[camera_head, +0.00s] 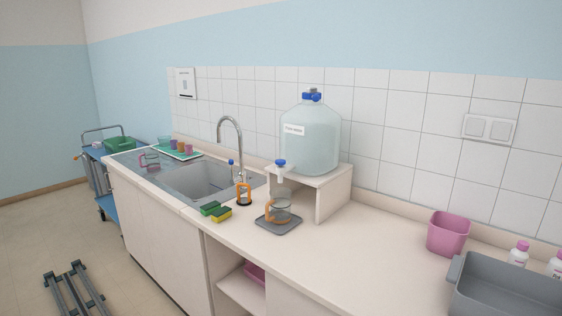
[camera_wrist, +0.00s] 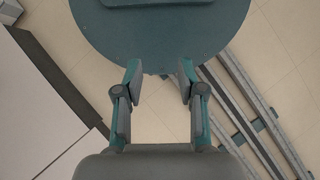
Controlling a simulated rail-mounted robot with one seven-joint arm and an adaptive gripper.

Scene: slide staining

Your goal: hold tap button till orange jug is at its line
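The clear jug with an orange handle (camera_head: 272,213) stands upright on a small grey mat (camera_head: 283,227) on the counter. Above it is the tap with its blue button (camera_head: 280,163), at the front of the big water container (camera_head: 310,142) on a raised shelf. The jug's line and water level are too small to tell, and no stream is clearly visible. My gripper (camera_wrist: 159,73) is open and empty in the wrist view, over the floor and my base, away from the tap. It does not show in the head view.
A sink (camera_head: 199,180) with a tall faucet (camera_head: 240,150) lies left of the jug. An orange item (camera_head: 244,194) and sponges (camera_head: 215,211) are near it. A pink bin (camera_head: 448,234) and grey tub (camera_head: 508,288) stand right. The counter between is clear.

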